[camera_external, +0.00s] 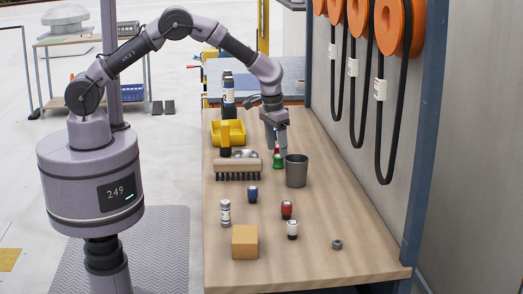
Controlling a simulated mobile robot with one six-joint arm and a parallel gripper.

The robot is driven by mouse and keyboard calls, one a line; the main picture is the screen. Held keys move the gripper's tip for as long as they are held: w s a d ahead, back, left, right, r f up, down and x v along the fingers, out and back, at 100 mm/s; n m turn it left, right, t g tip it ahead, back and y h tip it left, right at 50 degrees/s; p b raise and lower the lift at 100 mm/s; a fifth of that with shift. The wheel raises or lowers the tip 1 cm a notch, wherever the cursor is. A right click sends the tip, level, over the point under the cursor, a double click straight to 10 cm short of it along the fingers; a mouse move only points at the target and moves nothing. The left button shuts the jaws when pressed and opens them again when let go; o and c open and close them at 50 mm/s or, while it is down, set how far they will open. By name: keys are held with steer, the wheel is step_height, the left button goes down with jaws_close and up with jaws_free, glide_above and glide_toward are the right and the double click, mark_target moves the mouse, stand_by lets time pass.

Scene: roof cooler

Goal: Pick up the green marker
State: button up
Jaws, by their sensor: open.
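A small green object (278,161), which looks like the green marker, stands on the wooden bench (330,262) just left of a grey cup (297,171). My gripper (277,146) points down right over it, with the jaws open. A small red patch shows at the fingertips, just above the green; I cannot tell what it belongs to. The gripper partly hides the top of the green object. I cannot tell whether the fingers are around it or only above it.
A brush (238,167) and a yellow bin (228,132) are to the left. Nearer stand a blue-topped item (252,194), a red one (286,209), a white one (292,229), a white cylinder (225,212), a tan block (245,241) and a nut (337,244). Cables hang at right.

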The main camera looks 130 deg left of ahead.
mark_target(278, 156)
steer(key=f, duration=0.1)
steer(key=f+b, duration=0.1)
steer(key=f, duration=0.2)
steer(key=shift+w+a+f, duration=0.15)
steer(key=shift+w+a, duration=0.05)
steer(key=shift+w, duration=0.05)
steer(key=shift+r, duration=0.2)
steer(key=shift+c, duration=0.7)
jaws_close()
